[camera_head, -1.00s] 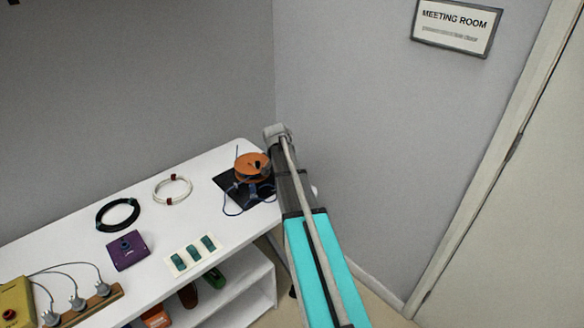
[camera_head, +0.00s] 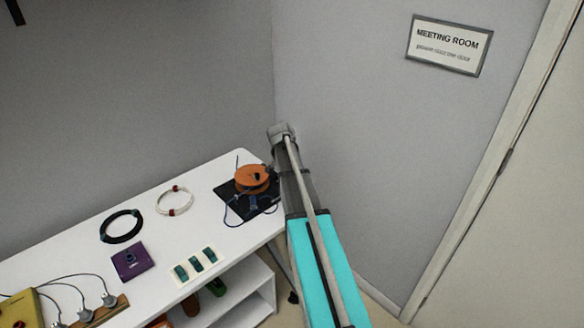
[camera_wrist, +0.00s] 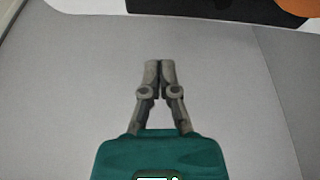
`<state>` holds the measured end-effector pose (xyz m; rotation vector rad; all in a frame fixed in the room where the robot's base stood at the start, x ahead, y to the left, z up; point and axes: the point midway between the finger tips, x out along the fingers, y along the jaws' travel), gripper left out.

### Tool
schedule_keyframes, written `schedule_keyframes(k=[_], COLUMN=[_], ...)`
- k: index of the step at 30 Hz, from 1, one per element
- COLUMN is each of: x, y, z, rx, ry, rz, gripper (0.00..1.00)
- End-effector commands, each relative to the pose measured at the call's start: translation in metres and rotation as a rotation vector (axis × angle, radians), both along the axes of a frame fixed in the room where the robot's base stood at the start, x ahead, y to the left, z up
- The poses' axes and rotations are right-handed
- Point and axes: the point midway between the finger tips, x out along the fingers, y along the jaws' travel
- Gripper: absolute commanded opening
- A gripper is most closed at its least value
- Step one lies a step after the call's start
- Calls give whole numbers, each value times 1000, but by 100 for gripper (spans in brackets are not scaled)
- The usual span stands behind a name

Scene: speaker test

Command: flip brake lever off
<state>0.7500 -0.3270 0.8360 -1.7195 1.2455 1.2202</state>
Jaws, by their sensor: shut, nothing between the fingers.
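An orange spool (camera_head: 251,178) sits on a black mat (camera_head: 229,193) at the right end of the white table. A blue part (camera_head: 253,202) and a blue cord lie beside the spool on the mat. I cannot make out which part is the brake lever, or its position. My gripper (camera_wrist: 160,64) is shut and empty in the wrist view, apart from the spool. The spool's orange edge (camera_wrist: 301,7) and the dark mat (camera_wrist: 197,7) show at the top of that view. In the head view my arm hides the gripper.
The white table (camera_head: 190,220) also holds a black ring (camera_head: 121,238), a white ring (camera_head: 160,208), a purple box (camera_head: 132,261), green switches (camera_head: 195,264) and grey plugs (camera_head: 86,315). A wall with a sign (camera_head: 447,45) stands close on the right.

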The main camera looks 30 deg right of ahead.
Motion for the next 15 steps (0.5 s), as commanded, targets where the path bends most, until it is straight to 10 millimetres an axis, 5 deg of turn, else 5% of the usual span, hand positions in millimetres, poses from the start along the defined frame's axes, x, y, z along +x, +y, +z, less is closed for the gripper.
schedule_keyframes(k=[15], x=[-3], y=[15], z=[43], rx=[0], ry=[1], rz=[2], gripper=[0])
